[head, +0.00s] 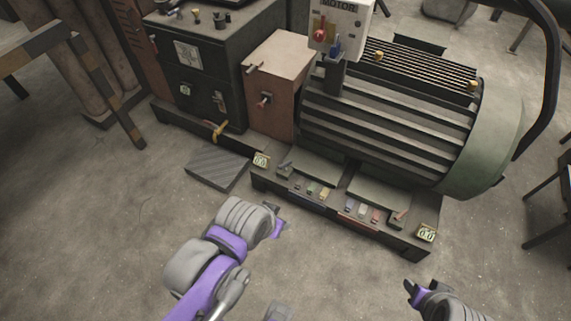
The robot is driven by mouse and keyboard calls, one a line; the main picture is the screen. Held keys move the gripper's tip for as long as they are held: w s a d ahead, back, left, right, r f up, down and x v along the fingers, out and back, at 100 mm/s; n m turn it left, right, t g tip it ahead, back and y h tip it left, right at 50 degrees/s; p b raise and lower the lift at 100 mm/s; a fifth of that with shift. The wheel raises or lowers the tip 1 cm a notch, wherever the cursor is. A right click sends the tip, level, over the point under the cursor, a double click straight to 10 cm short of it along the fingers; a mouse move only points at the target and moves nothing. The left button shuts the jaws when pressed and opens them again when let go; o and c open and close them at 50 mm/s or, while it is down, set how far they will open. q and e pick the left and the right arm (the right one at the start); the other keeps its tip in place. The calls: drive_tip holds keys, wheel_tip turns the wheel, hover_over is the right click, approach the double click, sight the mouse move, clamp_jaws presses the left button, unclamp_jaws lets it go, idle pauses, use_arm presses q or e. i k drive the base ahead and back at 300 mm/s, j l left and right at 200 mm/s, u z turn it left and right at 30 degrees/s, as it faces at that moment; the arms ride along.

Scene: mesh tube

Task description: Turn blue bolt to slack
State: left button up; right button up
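A row of small coloured pieces (325,193) lies along the front of the motor's base, and they look like bolts or tabs. One bluish piece (297,183) is towards the left of the row, and a pale one (362,211) is in the right group. They are too small to tell which is the blue bolt, or its setting. My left gripper (276,219) is in front of the base, apart from it, and its opening is unclear. My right gripper (420,286) is in front of the base's right end, with its fingers apart and nothing between them.
The large green motor (400,110) sits on the base (330,226). Its MOTOR box (341,22) has a red knob (320,35) and a blue switch (335,47). Two small gauges reading 0.0 (262,160) (426,233) flank the row. A ribbed plate (217,168) lies left. Floor in front is clear.

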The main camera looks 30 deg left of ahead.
sight(284, 165)
drive_tip(key=i+j+z, duration=0.1)
drive_tip(key=j, duration=0.25)
drive_tip(key=i+j+z, duration=0.1)
drive_tip(key=j, duration=0.3)
drive_tip(key=i+j, duration=0.25)
drive_tip(key=j, duration=0.15)
drive_tip(key=i+j+z, duration=0.15)
drive_tip(key=j, duration=0.25)
drive_tip(key=i+j+z, duration=0.1)
drive_tip(key=j, duration=0.3)
drive_tip(key=i+j+z, duration=0.1)
drive_tip(key=j, duration=0.3)
